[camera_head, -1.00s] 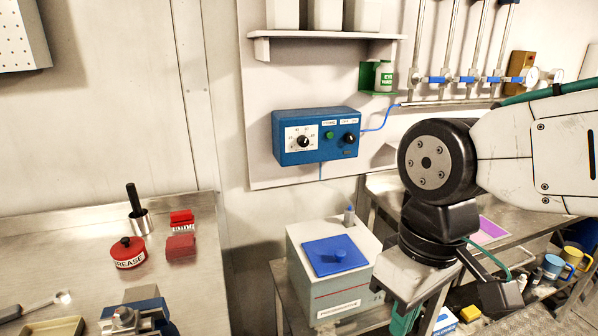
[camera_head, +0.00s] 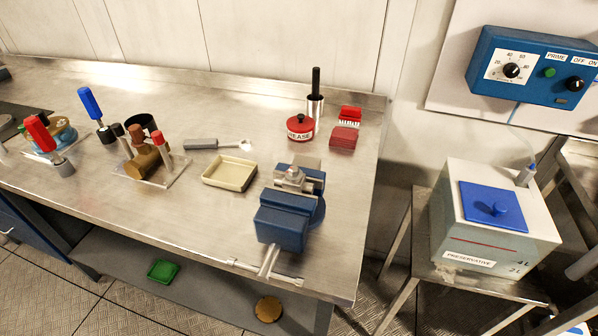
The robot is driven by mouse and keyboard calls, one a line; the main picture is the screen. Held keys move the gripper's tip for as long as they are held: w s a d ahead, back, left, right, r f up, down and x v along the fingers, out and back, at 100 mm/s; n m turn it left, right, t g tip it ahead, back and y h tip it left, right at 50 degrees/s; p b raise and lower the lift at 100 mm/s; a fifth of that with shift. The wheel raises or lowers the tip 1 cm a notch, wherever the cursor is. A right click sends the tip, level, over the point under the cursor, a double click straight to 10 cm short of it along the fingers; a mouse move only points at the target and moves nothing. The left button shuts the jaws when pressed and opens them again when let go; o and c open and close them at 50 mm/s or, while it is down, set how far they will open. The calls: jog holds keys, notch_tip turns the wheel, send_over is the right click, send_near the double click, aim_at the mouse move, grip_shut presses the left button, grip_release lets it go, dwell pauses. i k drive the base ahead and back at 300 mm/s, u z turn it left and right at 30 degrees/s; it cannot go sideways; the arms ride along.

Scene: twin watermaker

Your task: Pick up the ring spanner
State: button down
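A long tool with a thick grey handle and a thin, pale rounded end (camera_head: 215,145) lies flat on the steel workbench (camera_head: 335,215), behind a cream tray. It may be the ring spanner, but its end is too small to tell whether it is a ring. Its handle points left and its pale end right. I see no other clear spanner. My gripper is not in view.
The cream tray (camera_head: 230,174) and a blue vise (camera_head: 288,205) stand in front of the tool. A red grease tin (camera_head: 300,128) is to its right. Upright tools in a holder (camera_head: 150,165) stand to its left. A preservative tank (camera_head: 490,225) is at right.

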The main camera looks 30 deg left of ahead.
aim_at(188, 144)
jog(key=u, duration=1.5)
